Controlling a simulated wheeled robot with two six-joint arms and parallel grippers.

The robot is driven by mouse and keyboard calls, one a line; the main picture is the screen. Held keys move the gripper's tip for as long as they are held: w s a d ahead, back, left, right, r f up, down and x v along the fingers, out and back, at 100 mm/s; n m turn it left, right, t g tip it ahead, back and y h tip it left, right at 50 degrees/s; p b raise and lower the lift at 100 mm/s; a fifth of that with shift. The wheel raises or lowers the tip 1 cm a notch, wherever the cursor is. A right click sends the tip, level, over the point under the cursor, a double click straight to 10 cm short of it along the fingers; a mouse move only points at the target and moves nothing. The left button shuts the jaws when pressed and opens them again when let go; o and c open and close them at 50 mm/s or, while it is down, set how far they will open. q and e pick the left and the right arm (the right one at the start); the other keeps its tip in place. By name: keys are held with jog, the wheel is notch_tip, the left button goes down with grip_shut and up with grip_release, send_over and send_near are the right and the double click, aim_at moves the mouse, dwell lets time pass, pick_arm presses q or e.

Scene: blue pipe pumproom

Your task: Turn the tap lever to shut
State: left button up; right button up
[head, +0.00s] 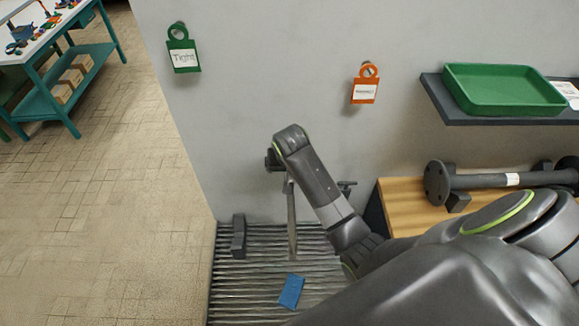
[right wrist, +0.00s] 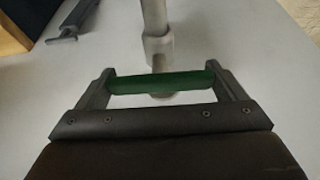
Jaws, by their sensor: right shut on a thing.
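The tap's green lever (right wrist: 162,82) lies crosswise between the two fingers of my right gripper (right wrist: 163,88) in the right wrist view, and the gripper is shut on it. The tap's pale grey pipe (right wrist: 156,20) runs away behind the lever, with a thicker collar near it. In the head view my right gripper (head: 273,159) is at the wall, at the upper end of the upright pipe (head: 292,225). My right arm and gripper hide the lever there. My left gripper is not in view.
A ribbed grate (head: 255,285) below holds a blue cloth-like piece (head: 291,291) and a dark block (head: 239,237). A green tag (head: 183,50) and an orange tag (head: 366,85) hang on the wall. Right are a shelf with a green tray (head: 505,90) and a flanged pipe (head: 480,182).

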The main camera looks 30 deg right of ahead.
dwell(0.5)
jog(key=o, duration=0.7)
jog(key=shift+w+r, duration=0.1)
